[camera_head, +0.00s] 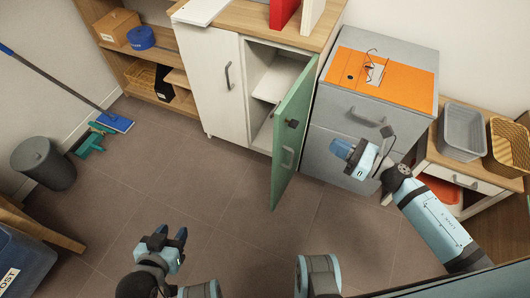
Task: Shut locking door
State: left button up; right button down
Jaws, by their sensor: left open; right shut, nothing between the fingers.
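The green door (294,128) of the cabinet (215,85) stands wide open, swung outward to the right of its opening. A dark lock piece (291,123) and a pale handle (287,157) are on the door's visible face. The shelves inside the cabinet show. My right gripper (337,147) is shut and empty, to the right of the door and apart from it, in front of the grey drawer unit. My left gripper (171,234) is open and empty, low over the floor at the bottom left, far from the door.
The grey drawer unit (333,108) with an orange folder and glasses on top stands right of the cabinet. A low table at the right holds a grey basket (464,130) and a yellow one. A bin (45,163) and mop (115,122) are at the left. The middle floor is clear.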

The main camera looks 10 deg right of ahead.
jog(key=f+n+g, duration=0.1)
jog(key=n, duration=0.2)
send_near(280, 126)
jog(key=shift+y, duration=0.3)
jog(key=x, duration=0.7)
jog(key=shift+w+a+r+p, duration=0.1)
jog(key=shift+a+p, duration=0.15)
jog(key=shift+p, duration=0.15)
pick_arm(q)
jog(key=shift+s+a, duration=0.15)
jog(key=shift+a, duration=0.15)
jog(key=shift+f, duration=0.1)
